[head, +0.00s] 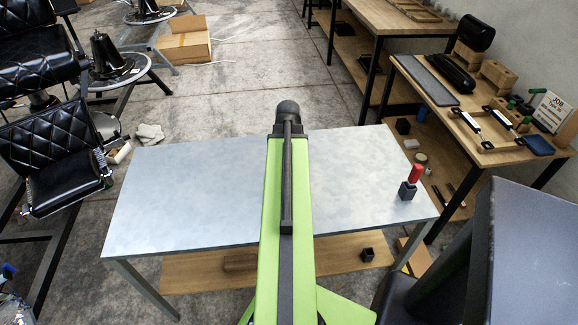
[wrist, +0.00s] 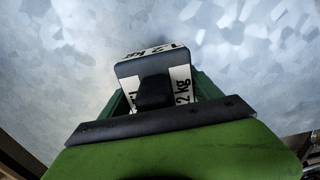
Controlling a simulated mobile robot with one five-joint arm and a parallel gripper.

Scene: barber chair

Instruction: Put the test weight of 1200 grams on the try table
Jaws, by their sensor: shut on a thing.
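The test weight (wrist: 155,67) is a dark block with white labels reading 1.2 kg, in the wrist view. My gripper (wrist: 160,93) is shut on it, with a green jaw on each side. Behind the weight is the mottled grey-blue top of the try table, which in the head view is the pale metal table (head: 180,195). My green arm reaches over the middle of this table. The weight and the gripper are hidden in the head view. I cannot tell whether the weight touches the tabletop.
A small black block with a red top (head: 408,192) stands at the table's right end. The left half of the tabletop is clear. A wooden workbench (head: 480,150) with tools stands to the right. Black padded chair parts (head: 55,150) are at the left, and a cardboard box (head: 185,45) lies behind.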

